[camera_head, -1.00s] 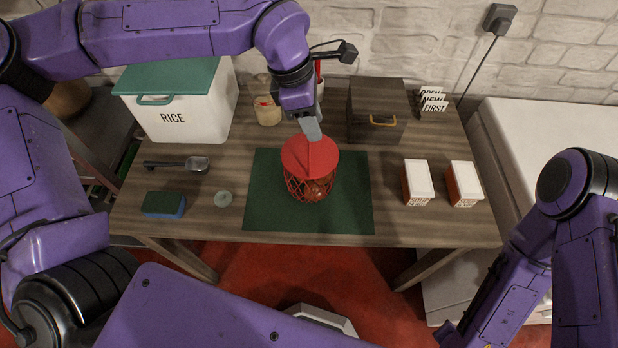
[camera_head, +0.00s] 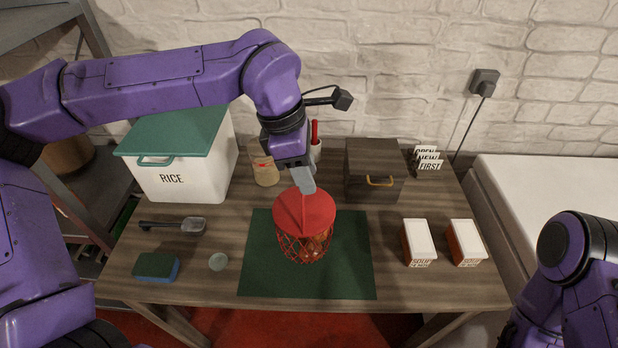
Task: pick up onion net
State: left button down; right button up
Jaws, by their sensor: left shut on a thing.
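The onion net (camera_head: 304,246) is a red mesh bag with a solid red top and orange-brown onions inside. It is over the dark green mat (camera_head: 345,277) on the wooden table. My left gripper (camera_head: 303,184) is shut on the net's red top from above. The net hangs upright under it; I cannot tell for sure how far its bottom is from the mat. My right arm is at the lower right edge; its gripper is out of view.
A dark box (camera_head: 374,172) stands behind, two soup cartons (camera_head: 418,243) (camera_head: 464,243) on the right, a jar (camera_head: 264,168) behind the gripper.

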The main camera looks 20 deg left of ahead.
pick_arm(q)
jog(key=s+a+r+b, duration=0.2)
jog(key=s+r, duration=0.6)
jog(key=s, duration=0.4)
jog(key=shift+r+b, duration=0.15)
jog(key=shift+b, duration=0.3)
jog(key=shift+a, duration=0.1)
